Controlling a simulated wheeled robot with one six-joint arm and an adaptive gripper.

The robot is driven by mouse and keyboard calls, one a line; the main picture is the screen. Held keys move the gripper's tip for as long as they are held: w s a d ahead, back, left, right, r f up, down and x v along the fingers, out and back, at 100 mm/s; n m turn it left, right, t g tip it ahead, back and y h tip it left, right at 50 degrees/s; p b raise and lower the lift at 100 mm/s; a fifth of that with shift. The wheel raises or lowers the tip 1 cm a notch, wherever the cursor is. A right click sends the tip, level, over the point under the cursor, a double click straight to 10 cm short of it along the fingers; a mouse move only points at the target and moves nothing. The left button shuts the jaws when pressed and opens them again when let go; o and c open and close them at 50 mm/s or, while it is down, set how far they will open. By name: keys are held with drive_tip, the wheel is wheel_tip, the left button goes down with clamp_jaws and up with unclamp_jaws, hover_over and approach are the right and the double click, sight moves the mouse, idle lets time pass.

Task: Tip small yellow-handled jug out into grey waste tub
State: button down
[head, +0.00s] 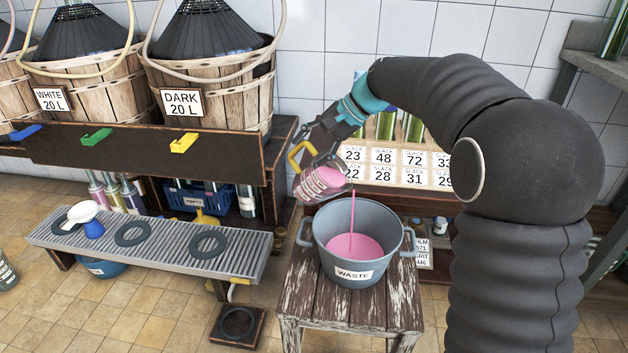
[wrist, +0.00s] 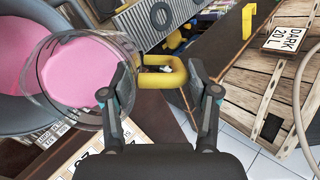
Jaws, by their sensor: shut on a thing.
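The small jug (head: 319,182) is see-through with a yellow handle (head: 301,154) and holds pink liquid. It is tilted over the grey waste tub (head: 352,282), and a thin pink stream falls from its lip into the tub. Pink liquid covers the tub's bottom. My gripper (head: 318,150) is up and left of the tub. In the wrist view my gripper (wrist: 166,85) is shut on the yellow handle (wrist: 164,72), with the jug (wrist: 85,75) at left, pink liquid inside, and the tub (wrist: 22,110) behind it.
The tub stands on a worn wooden stool (head: 300,302). Demijohn baskets (head: 225,100) stand on a shelf behind. A rack of numbered cards (head: 395,165) with bottles is behind the tub.

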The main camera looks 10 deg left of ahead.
drive_tip(key=shift+s+d+y+b, duration=0.15)
drive_tip(key=shift+y+b, duration=0.25)
drive_tip(key=shift+b, duration=0.85)
drive_tip(key=shift+d+r+b, duration=0.1)
drive_tip(key=shift+b, duration=0.3)
drive_tip(key=shift+s+d+t+y+b, duration=0.15)
drive_tip(key=shift+t+y+b, duration=0.15)
drive_tip(key=shift+b, duration=0.35)
drive_tip(key=shift+s+d+y+b, duration=0.1)
drive_tip(key=shift+d+y+b, duration=0.2)
drive_tip(key=shift+b, duration=0.7)
drive_tip(key=shift+s+d+f+n+t+y+b, duration=0.25)
drive_tip(key=shift+t+y+b, duration=0.2)
drive_tip(key=shift+b, duration=1.25)
drive_tip(key=shift+d+r, duration=0.1)
drive_tip(key=shift+r, duration=0.05)
drive_tip(key=shift+s+d+f+n+y+b, duration=0.25)
drive_tip(key=shift+d+y+b, duration=0.25)
drive_tip(key=shift+b, duration=0.3)
